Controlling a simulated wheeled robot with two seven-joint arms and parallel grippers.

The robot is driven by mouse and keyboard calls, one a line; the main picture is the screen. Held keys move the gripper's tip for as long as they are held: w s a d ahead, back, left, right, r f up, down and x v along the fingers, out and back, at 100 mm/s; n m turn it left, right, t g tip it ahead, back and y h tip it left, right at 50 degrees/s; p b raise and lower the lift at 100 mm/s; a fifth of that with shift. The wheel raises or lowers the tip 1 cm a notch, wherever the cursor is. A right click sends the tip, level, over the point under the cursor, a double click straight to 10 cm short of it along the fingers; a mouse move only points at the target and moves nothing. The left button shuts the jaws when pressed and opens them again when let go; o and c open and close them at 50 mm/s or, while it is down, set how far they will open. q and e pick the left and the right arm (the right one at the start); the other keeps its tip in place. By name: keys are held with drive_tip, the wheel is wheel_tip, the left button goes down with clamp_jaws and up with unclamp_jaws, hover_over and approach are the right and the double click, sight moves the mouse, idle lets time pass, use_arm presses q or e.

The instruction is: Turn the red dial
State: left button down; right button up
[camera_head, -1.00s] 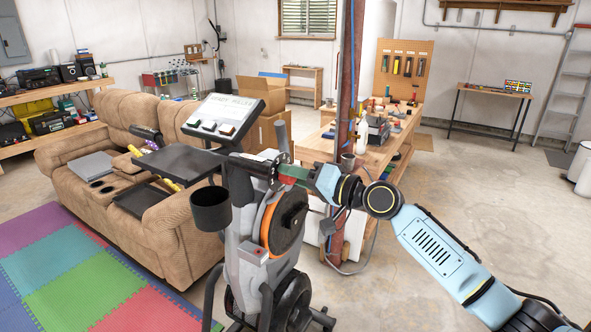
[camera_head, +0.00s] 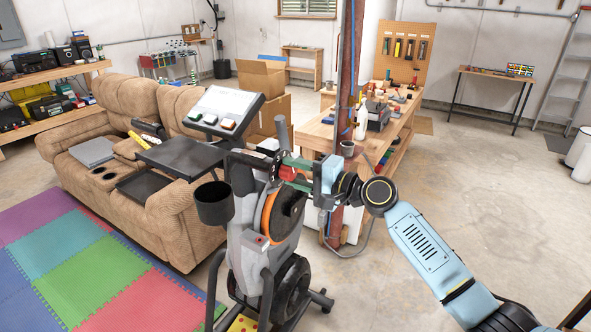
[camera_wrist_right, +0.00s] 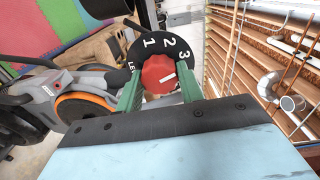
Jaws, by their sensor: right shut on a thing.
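The red dial (camera_wrist_right: 158,74) sits on a black disc (camera_wrist_right: 141,48) with white numbers 1, 2 and 3, on the grey exercise bike (camera_head: 262,238). Its white mark points to the right in the right wrist view, roughly towards the 3. My right gripper (camera_wrist_right: 158,82) has one green finger on each side of the dial and is shut on it. In the head view this gripper (camera_head: 286,172) is at the upper part of the bike, where the dial is mostly hidden. My left gripper is not in view.
A tan sofa (camera_head: 178,232) stands left of the bike, with a black cup holder (camera_head: 214,204) between. A wooden workbench (camera_head: 318,131) and a rusty post (camera_head: 346,80) are close behind my right gripper. The concrete floor (camera_head: 480,210) at right is clear.

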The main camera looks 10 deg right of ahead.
idle(0.5)
drive_tip(key=o, duration=1)
drive_tip(key=shift+s+d, duration=0.1)
drive_tip(key=b+v, duration=0.3)
drive_tip(key=v, duration=1)
drive_tip(key=shift+s, duration=0.1)
